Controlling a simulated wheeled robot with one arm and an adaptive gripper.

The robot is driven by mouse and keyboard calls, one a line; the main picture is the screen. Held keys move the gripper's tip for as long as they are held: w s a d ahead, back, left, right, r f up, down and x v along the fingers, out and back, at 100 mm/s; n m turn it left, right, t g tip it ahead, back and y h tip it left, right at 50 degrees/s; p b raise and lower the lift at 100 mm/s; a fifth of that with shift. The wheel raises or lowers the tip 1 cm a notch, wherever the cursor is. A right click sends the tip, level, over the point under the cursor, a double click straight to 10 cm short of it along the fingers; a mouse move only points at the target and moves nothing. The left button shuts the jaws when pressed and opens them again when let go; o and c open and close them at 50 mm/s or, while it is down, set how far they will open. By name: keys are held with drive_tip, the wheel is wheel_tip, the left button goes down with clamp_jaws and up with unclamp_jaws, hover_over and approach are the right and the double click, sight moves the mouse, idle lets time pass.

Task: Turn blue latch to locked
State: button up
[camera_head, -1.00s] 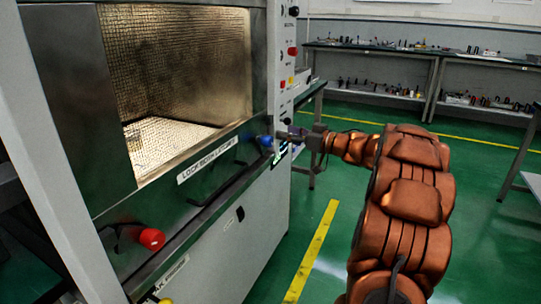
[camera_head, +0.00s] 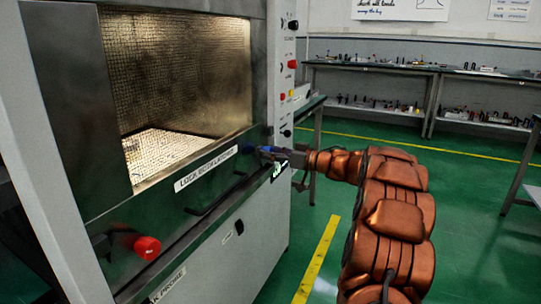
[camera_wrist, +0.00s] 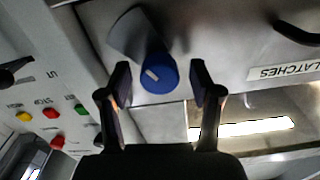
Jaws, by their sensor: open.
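The blue latch (camera_wrist: 158,74) is a round blue knob with a white mark, on a grey mount at the right end of the machine's front panel. In the wrist view it lies ahead of and between the two open fingers of my gripper (camera_wrist: 159,84), with gaps on both sides. In the head view my gripper (camera_head: 275,152) is at the latch, and the knob (camera_head: 250,149) shows only in part beside the fingers. Whether the fingertips overlap the knob in depth is unclear.
A red knob (camera_head: 147,247) is at the panel's lower left. A dark handle (camera_head: 215,195) sits below the label strip (camera_head: 206,167). The control column (camera_head: 284,75) with buttons rises beside the latch. The green floor to the right is open.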

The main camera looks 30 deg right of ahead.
drive_tip(key=shift+w, duration=0.1)
drive_tip(key=shift+c, duration=0.2)
drive_tip(key=c, duration=1.1)
drive_tip(key=shift+n, duration=0.4)
drive_tip(key=n, duration=0.3)
drive_tip(key=shift+f+n, duration=0.1)
drive_tip(key=shift+n, duration=0.3)
drive_tip(key=n+b, duration=0.1)
drive_tip(key=n, duration=0.3)
drive_tip(key=shift+f+n, duration=0.1)
drive_tip(key=shift+n, duration=0.2)
drive_tip(key=n+b, duration=0.2)
drive_tip(key=n, duration=0.1)
drive_tip(key=shift+a+f+n, duration=0.1)
drive_tip(key=shift+n, duration=0.2)
drive_tip(key=shift+r+n+b, duration=0.2)
drive_tip(key=shift+n+b, duration=1.85)
drive_tip(key=shift+n, duration=0.55)
